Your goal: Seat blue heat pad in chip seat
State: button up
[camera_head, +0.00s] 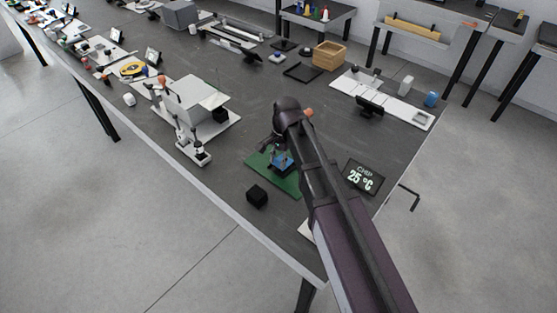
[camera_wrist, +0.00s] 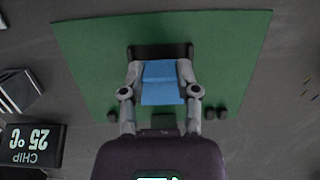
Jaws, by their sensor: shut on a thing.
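The blue heat pad (camera_wrist: 160,82) is between the two fingers of my gripper (camera_wrist: 160,88) in the wrist view, and the fingers are shut on it. In the head view the pad (camera_head: 283,161) shows as a small blue patch under my gripper (camera_head: 281,150). A dark block, which looks like the chip seat (camera_wrist: 160,51), lies behind and partly under the pad on a green board (camera_wrist: 90,60). The board also shows in the head view (camera_head: 289,186). I cannot tell whether the pad touches the seat, because my gripper and the pad hide that spot.
A display reading "CHIP 25 °C" (camera_head: 362,177) stands right of the board. A black cube (camera_head: 257,195) sits in front of it. A white device (camera_head: 199,100) is to the left, and a white tray (camera_head: 400,106) is at the back right. The table behind the board is mostly clear.

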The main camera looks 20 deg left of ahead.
jog(key=shift+w+b+x, duration=0.2)
jog(key=shift+b+x, duration=0.95)
jog(key=shift+x, duration=0.05)
jog(key=o, duration=1.1)
jog(key=shift+d, duration=0.1)
jog(key=shift+r, duration=0.25)
